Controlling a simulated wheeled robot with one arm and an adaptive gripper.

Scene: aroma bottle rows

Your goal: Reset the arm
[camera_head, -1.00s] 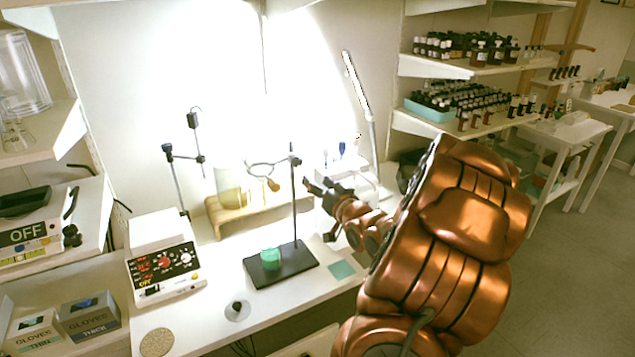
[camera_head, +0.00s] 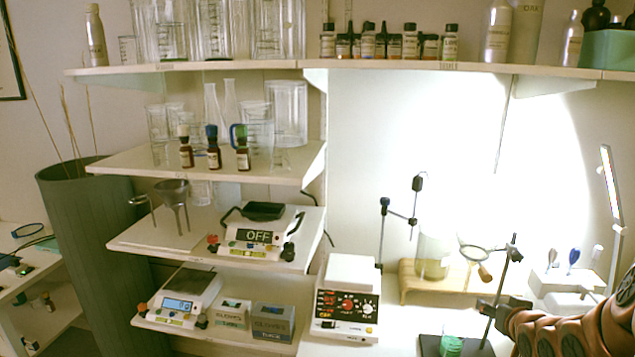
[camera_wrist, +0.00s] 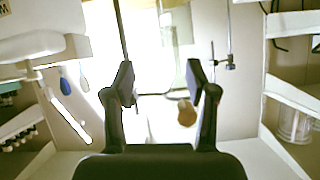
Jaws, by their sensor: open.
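My gripper (camera_wrist: 162,85) is open and empty in the wrist view, its two dark fingers apart with a bright wall behind. In the head view my copper arm enters at the lower right, and my gripper (camera_head: 487,308) shows small beside the upright rod of a black-based stand (camera_head: 430,345). I cannot tell from there whether it touches the rod. A ring clamp (camera_head: 484,249) is on that stand. A green cup (camera_head: 451,343) stands on its base. A brown rounded piece (camera_wrist: 187,112) shows between the fingers in the wrist view.
A hotplate-like device (camera_head: 346,305) stands left of the stand. A wooden rack (camera_head: 425,283) is behind it, and a white holder (camera_head: 565,280) is at the right. Shelves with scales, glassware and small bottles (camera_head: 389,44) fill the left and top.

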